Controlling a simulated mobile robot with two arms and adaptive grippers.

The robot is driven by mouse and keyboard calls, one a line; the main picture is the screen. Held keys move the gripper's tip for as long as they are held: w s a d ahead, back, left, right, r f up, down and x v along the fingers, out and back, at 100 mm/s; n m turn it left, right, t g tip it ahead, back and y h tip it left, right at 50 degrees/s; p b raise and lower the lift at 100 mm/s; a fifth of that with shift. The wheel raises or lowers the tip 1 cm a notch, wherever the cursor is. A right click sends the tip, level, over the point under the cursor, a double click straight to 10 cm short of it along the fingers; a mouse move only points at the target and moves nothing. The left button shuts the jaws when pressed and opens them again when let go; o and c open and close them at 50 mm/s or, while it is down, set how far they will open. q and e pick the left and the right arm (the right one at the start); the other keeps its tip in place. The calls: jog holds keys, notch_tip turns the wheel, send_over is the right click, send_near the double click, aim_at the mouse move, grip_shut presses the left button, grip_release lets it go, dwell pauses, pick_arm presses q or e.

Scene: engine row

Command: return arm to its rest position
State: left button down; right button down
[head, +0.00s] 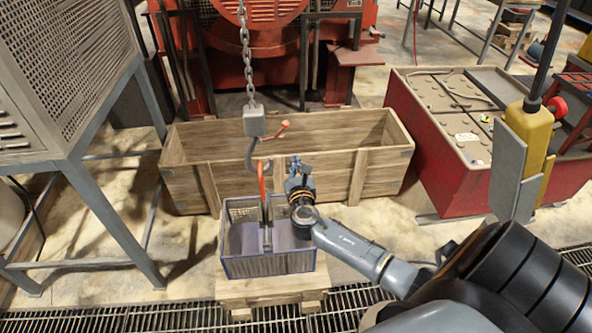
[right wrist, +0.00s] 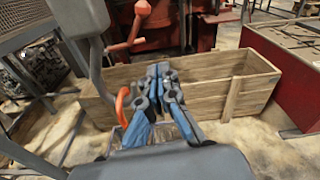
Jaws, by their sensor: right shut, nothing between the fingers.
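The basket (head: 268,265) stands on a low wooden pallet. Its orange upright handle (head: 263,185) meets the grey hook (head: 250,152) in the picture; I cannot tell whether it is hooked. The handle also shows in the right wrist view (right wrist: 122,105), left of the fingers and apart from them. My left gripper is not in view.
A chain (head: 246,60) holds the hook block with its orange lever (head: 276,134). A long wooden crate (head: 345,165) lies behind the basket. A red bin (head: 450,140) stands right, a mesh-sided metal stand (head: 100,205) left. The pallet (head: 270,290) is beside a floor grate (head: 140,320).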

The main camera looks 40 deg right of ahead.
jog(key=s+a+f+m+g+y, duration=0.2)
jog(key=s+f+m+g, duration=0.15)
jog(key=s+f, duration=0.55)
jog(key=s+a+f+m+g+y+b, duration=0.1)
jog(key=s+a+f+m+g, duration=0.25)
jog(key=f, duration=0.95)
jog(key=s+a+f+m+g+y, duration=0.1)
jog(key=s+a+f+m+y, duration=0.1)
jog(key=s+f+m, duration=0.55)
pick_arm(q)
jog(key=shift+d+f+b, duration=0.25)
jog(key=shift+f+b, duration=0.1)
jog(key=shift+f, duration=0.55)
pick_arm(e)
jog(key=s+a+f+m+g+y, duration=0.1)
jog(key=s+a+f+m, duration=0.3)
jog(key=s, duration=0.6)
jog(key=s+a+f+m+g+y, duration=0.1)
jog(key=s+a+f+m, duration=0.3)
jog(key=s+f, duration=0.4)
jog(key=s+a+f+m+g+y, duration=0.2)
jog(key=s+f+m, duration=0.4)
jog(key=s, duration=0.7)
jog(key=shift+a+f+g, duration=0.55)
jog(key=shift+a+g, duration=0.25)
jog(key=shift+a, duration=0.3)
